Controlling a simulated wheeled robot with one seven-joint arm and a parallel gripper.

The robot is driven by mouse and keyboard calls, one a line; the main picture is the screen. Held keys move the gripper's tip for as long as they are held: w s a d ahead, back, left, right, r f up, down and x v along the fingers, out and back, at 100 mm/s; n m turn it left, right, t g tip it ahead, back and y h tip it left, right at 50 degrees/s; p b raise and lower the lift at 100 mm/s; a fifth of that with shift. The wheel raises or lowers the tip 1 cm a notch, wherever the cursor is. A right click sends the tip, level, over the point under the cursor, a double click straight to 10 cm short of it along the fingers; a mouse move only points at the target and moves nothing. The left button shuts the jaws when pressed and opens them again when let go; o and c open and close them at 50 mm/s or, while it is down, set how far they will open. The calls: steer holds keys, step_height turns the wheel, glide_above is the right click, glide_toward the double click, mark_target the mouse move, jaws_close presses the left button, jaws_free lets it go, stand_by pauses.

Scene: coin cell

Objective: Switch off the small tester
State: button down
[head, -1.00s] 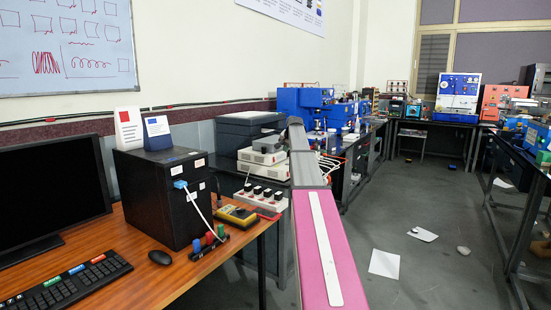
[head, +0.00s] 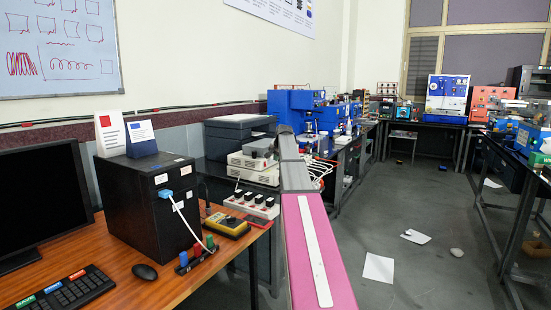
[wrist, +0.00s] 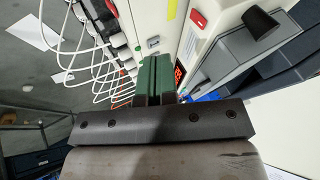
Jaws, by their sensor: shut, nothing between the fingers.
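In the wrist view a pale boxy instrument (wrist: 204,40), likely the small tester, has a red switch (wrist: 197,19) and a lit red display (wrist: 179,75). Whether the switch is on or off cannot be told, but the display glows. My gripper (wrist: 154,60) is shut and empty, its dark green fingers close together just left of the display in the picture. Whether they touch the casing cannot be told. In the head view two stacked pale instruments (head: 250,164) stand left of my arm; my gripper is hidden there.
White looped leads (wrist: 95,60) hang close to the fingers. A grey unit with a black knob (wrist: 262,22) lies to the right. A wooden desk (head: 150,285) holds a black box (head: 150,205) and a yellow meter (head: 227,223). Papers lie on the otherwise open floor (head: 420,250).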

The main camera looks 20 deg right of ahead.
mark_target(266, 166)
steer(key=x, duration=0.6)
steer(key=shift+w+f, duration=0.25)
steer(key=shift+f, duration=0.05)
steer(key=shift+w+a+f, duration=0.15)
steer(key=shift+w+a, duration=0.2)
steer(key=shift+w, duration=0.1)
steer(key=shift+w+a+f, duration=0.2)
steer(key=shift+w+a, duration=0.15)
steer(key=shift+w, duration=0.15)
steer(key=shift+w+a+f, duration=0.1)
steer(key=shift+w+a, duration=0.4)
steer(key=shift+w, duration=0.15)
steer(key=shift+w+a+f+t, duration=0.1)
steer(key=shift+w+a+t, duration=0.1)
steer(key=shift+t, duration=0.1)
steer(key=shift+r, duration=0.85)
